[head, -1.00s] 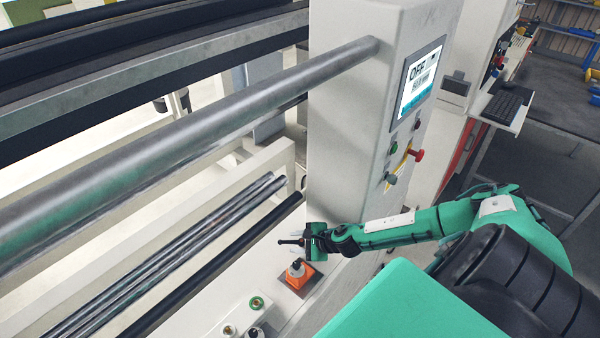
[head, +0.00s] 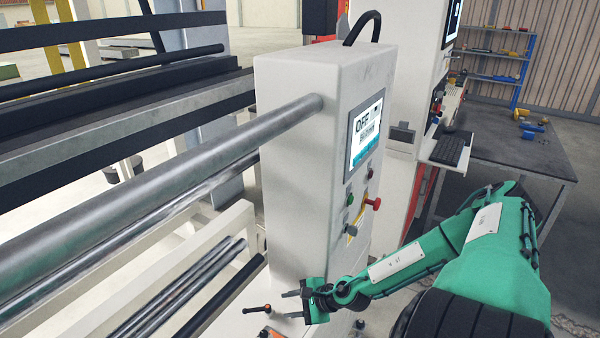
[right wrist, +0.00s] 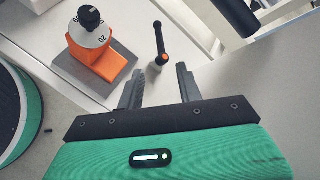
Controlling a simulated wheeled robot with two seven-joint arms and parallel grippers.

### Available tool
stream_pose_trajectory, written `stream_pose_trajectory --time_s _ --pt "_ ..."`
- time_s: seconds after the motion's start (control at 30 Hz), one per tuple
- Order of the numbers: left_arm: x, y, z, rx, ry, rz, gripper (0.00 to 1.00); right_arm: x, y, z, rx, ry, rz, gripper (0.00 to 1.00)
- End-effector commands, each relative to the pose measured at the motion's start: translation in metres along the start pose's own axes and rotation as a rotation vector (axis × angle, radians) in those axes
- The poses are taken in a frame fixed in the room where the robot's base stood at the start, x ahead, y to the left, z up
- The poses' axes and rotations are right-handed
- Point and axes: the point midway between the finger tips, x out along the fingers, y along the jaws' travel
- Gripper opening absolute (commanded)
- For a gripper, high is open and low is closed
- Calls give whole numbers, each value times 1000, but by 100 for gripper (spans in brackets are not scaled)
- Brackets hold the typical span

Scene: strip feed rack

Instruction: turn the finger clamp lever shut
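The finger clamp lever (head: 257,309) is a thin black handle with a dark rounded end and an orange pivot, low in the head view. In the right wrist view the lever (right wrist: 160,40) stands out from a pale surface, its orange pivot nearest my fingers. My right gripper (head: 290,304) is open and empty, just right of the lever in the head view. In the right wrist view its two fingers (right wrist: 159,88) are spread, with the lever just beyond the tips and apart from them. My left gripper is not in view.
An orange block with a white, numbered dial and black knob (right wrist: 92,38) sits on a grey plate left of the lever. The white machine column (head: 300,150) with an OFF screen (head: 366,130) rises beside my right arm. Metal rollers (head: 170,190) run to the left.

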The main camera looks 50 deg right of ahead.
Motion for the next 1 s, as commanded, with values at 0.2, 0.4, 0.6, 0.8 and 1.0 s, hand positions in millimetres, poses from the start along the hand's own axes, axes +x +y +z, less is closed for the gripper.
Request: stream_pose_trajectory --time_s 0.2,0.4,0.6,0.8,1.0 --pt "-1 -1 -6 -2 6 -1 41 -19 0 -2 -2 6 1 36" --pt "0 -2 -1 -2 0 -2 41 -28 0 -1 -1 2 1 36" --pt "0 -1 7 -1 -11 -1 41 -30 0 0 0 -1 0 36" --pt "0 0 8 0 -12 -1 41 -30 0 0 0 -1 0 30" --pt "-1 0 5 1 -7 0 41 -29 0 1 12 -2 -4 0"
